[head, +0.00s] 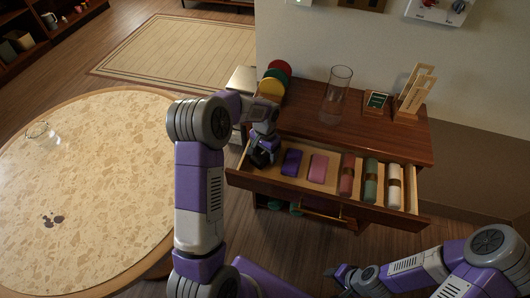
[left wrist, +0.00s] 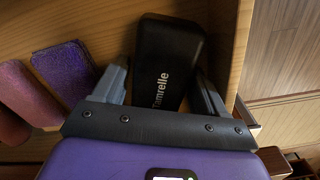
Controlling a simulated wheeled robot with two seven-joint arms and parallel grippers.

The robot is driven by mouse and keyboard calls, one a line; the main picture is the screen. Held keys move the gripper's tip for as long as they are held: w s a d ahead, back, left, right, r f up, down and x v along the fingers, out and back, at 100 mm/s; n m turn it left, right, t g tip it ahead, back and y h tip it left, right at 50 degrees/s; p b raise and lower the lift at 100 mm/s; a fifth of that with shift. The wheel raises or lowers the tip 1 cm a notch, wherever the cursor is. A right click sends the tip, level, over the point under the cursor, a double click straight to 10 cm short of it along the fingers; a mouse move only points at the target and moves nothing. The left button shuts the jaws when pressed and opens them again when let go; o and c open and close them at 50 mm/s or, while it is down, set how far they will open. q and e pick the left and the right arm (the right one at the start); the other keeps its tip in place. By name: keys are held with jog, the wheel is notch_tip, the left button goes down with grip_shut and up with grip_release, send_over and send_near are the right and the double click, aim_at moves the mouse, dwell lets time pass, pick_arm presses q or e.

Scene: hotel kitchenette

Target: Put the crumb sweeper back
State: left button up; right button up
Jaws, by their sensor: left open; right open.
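A black rounded object lettered "Tamrelle" (left wrist: 165,65), which looks like the crumb sweeper, lies on the wooden floor of the open drawer (head: 330,194), at its left end. My left gripper (head: 262,157) reaches down into the drawer there. In the left wrist view its open fingers (left wrist: 160,88) stand on either side of the black object, with visible gaps, so it is not clamped. In the head view the gripper mostly hides this object. My right gripper (head: 345,278) is open and empty, low in front of the cabinet.
Right of the black object lie a purple cloth (head: 291,162), a pink cloth (head: 318,168) and several rolled cloths (head: 371,180). The cabinet top holds a glass cylinder (head: 337,95) and coloured discs (head: 271,88). A round table (head: 90,150) with dark spots stands left.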

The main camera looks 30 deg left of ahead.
pick_arm(q)
notch_tip(320, 180, up, 12)
jog(key=p, duration=0.3)
jog(key=shift+p, duration=0.3)
